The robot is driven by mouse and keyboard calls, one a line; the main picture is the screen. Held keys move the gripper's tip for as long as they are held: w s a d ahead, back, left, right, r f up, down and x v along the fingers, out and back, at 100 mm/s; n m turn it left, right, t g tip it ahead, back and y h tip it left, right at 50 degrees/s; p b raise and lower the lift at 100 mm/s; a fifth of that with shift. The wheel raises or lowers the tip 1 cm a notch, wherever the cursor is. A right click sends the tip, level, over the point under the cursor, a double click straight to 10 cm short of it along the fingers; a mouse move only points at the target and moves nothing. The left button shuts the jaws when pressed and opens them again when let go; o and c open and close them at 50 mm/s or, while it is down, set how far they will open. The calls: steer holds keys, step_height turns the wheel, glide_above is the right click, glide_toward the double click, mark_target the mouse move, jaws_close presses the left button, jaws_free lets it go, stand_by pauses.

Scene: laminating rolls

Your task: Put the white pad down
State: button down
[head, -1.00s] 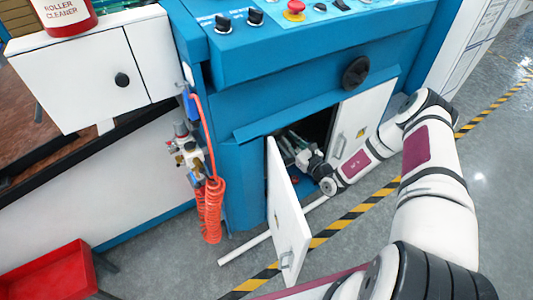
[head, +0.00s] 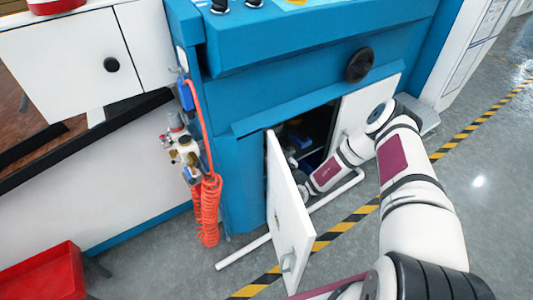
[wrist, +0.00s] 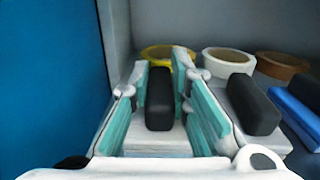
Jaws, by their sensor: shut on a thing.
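In the wrist view my gripper (wrist: 166,75) has its teal-padded fingers on either side of a black grip. The grip tops a white pad (wrist: 155,142), whose pale base shows below and between the fingers. The gripper is shut on this pad. Whether the pad's underside touches the shelf cannot be seen. In the head view my arm reaches through the open cabinet doorway, and the gripper and pad are hard to make out in the dark inside.
A second black-gripped piece (wrist: 252,104) and a blue piece (wrist: 295,112) lie to the right. Yellow (wrist: 154,51), white (wrist: 229,55) and brown (wrist: 283,60) rolls stand behind. A blue wall (wrist: 50,80) is close on the left. The white cabinet door (head: 290,215) stands open.

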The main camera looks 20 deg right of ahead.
stand_by(0.3)
steer(key=shift+f, duration=0.2)
steer(key=c, duration=1.5)
jaws_free()
steer(key=shift+r, duration=0.2)
steer(key=p+v, duration=0.3)
steer(key=v, duration=0.9)
steer(key=shift+p, duration=0.4)
